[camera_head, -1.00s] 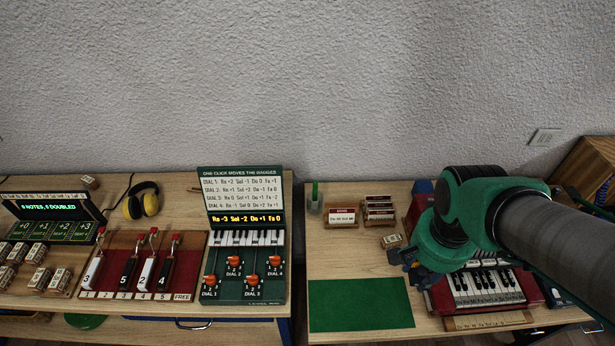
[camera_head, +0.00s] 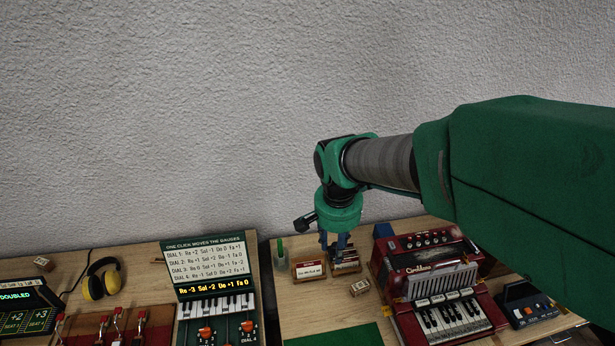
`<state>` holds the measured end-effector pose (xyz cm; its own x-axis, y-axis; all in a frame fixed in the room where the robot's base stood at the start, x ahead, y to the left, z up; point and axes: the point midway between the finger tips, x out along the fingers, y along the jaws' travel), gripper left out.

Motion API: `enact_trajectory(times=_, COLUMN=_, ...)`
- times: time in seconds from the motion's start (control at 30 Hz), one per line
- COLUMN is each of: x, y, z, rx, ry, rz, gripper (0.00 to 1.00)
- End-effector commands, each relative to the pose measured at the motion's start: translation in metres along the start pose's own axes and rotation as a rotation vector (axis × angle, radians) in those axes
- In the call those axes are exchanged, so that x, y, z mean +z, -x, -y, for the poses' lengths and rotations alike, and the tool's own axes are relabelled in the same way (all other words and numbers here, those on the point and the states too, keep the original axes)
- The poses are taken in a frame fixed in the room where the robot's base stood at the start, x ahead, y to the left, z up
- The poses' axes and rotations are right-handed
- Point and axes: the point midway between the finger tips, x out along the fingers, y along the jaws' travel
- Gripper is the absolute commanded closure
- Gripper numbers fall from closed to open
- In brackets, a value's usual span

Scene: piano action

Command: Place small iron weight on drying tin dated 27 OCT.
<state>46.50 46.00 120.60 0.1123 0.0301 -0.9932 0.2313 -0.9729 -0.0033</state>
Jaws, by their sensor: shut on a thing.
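My gripper (camera_head: 338,243) points down at the back of the right-hand table, over a small rack of red-and-white labelled blocks (camera_head: 347,266). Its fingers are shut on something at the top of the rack. The held thing is too small and too hidden to identify. I cannot make out a small iron weight or a drying tin dated 27 OCT in this view.
Left of the rack stands a red-and-white labelled box (camera_head: 309,270); a small block (camera_head: 359,287) lies in front. A red accordion (camera_head: 430,265) stands right. A green mat (camera_head: 345,336) lies in front. A dial panel (camera_head: 210,265) and yellow headphones (camera_head: 93,287) are on the left table.

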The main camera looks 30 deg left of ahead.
Motion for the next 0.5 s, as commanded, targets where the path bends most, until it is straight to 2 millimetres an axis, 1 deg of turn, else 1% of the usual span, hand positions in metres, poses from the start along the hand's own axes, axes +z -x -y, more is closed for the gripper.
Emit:
enact_trajectory(times=0.03, x=-0.006, y=0.003, z=0.011, rx=0.000, ry=0.003, rz=0.000, gripper=1.00)
enact_trajectory(times=0.23, x=-0.026, y=0.006, z=0.051, rx=-0.002, ry=0.010, rz=0.000, gripper=1.00)
enact_trajectory(times=0.5, x=-0.046, y=0.005, z=0.106, rx=-0.003, ry=0.020, rz=0.002, gripper=1.00)
